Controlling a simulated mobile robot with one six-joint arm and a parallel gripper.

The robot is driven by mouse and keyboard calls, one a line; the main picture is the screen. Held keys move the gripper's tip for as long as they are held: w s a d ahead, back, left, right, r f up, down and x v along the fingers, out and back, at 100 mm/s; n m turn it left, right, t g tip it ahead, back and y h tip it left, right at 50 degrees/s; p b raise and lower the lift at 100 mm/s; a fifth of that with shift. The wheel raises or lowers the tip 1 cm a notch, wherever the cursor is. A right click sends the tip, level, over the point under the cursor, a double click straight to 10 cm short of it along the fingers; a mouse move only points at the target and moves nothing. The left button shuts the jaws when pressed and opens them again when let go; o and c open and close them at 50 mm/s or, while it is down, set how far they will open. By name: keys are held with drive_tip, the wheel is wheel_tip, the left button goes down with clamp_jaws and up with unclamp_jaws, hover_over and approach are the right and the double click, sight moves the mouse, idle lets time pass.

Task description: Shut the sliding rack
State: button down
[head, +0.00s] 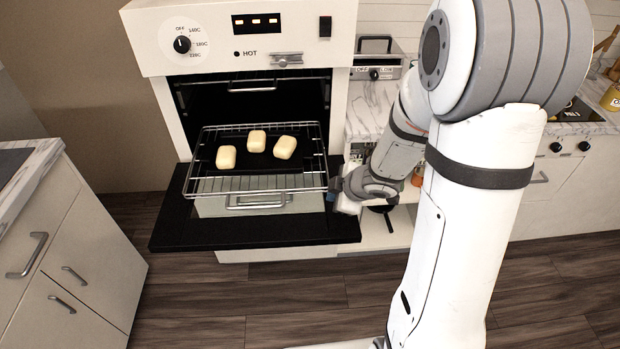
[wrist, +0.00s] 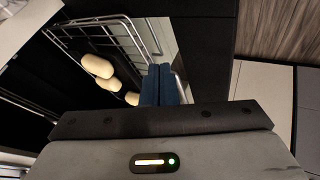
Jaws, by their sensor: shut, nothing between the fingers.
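The sliding rack (head: 310,181) is a wire rack pulled out of the white oven (head: 340,60), over the lowered black door (head: 190,215). A dark tray on it carries three pale rolls (head: 256,141). My gripper (head: 333,190) is at the rack's front right corner, its blue fingertips very close to the wire. In the wrist view the shut blue fingers (wrist: 162,85) are beside the rack's wire rim (wrist: 130,35), with the rolls (wrist: 98,66) to their left. I cannot tell whether the fingers touch the wire. Nothing is held.
A drawer cabinet (head: 75,255) stands at the left. A marble counter (head: 368,122) with a grey metal box (head: 378,60) is right of the oven. An open shelf is below it, partly hidden by my arm. The wooden floor (head: 300,298) in front is clear.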

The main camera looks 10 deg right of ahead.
drive_tip(key=shift+n, duration=0.3)
drive_tip(key=b+x, duration=0.1)
drive_tip(key=x, duration=0.2)
drive_tip(key=b+x, duration=0.1)
drive_tip(key=x, duration=0.2)
drive_tip(key=s+b+x, duration=0.1)
drive_tip(key=b+x, duration=0.1)
drive_tip(key=x, duration=0.1)
drive_tip(key=shift+w+a+f, duration=0.25)
drive_tip(key=shift+a+f, duration=0.2)
drive_tip(key=shift+a, duration=0.1)
drive_tip(key=w+p, duration=0.1)
drive_tip(key=w, duration=0.2)
drive_tip(key=shift+w, duration=0.2)
drive_tip(key=shift+w+f+p, duration=0.15)
drive_tip(key=shift+w+p, duration=0.15)
drive_tip(key=shift+w, duration=0.25)
